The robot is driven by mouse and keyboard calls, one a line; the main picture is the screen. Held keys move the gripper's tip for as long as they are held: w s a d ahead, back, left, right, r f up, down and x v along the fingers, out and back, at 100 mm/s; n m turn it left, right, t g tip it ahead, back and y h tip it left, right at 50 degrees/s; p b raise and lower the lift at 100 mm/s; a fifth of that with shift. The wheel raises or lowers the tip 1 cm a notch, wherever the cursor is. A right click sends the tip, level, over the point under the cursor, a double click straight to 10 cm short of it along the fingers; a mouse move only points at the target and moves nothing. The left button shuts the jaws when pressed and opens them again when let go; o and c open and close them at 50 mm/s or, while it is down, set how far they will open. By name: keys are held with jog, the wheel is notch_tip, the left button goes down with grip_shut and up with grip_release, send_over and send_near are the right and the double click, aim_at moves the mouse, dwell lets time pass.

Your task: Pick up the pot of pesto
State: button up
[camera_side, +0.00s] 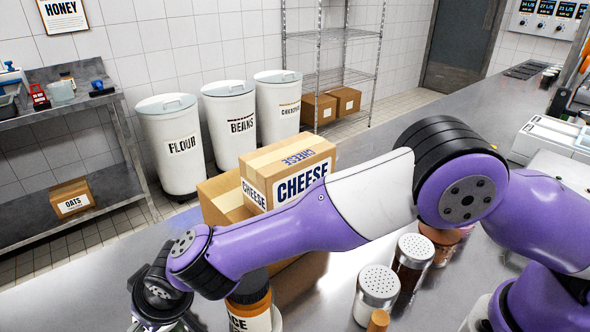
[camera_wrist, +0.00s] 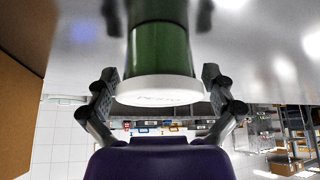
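In the wrist view, a green pot with a white lid (camera_wrist: 160,50) sits in the middle, seen obliquely with faint lettering on the lid. It appears to be the pesto pot. My gripper (camera_wrist: 160,78) has one finger on each side of the lid, close to its edges. The fingers look open, with a narrow gap at the sides and no clear contact. In the side view, my gripper is at the lower left, with its fingertips cut off by the bottom edge. The green pot cannot be made out there.
Metal-topped shakers (camera_side: 377,288) stand to the right. Bare counter (camera_side: 60,295) lies at the left.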

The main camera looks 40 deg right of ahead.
jog(key=c, duration=0.7)
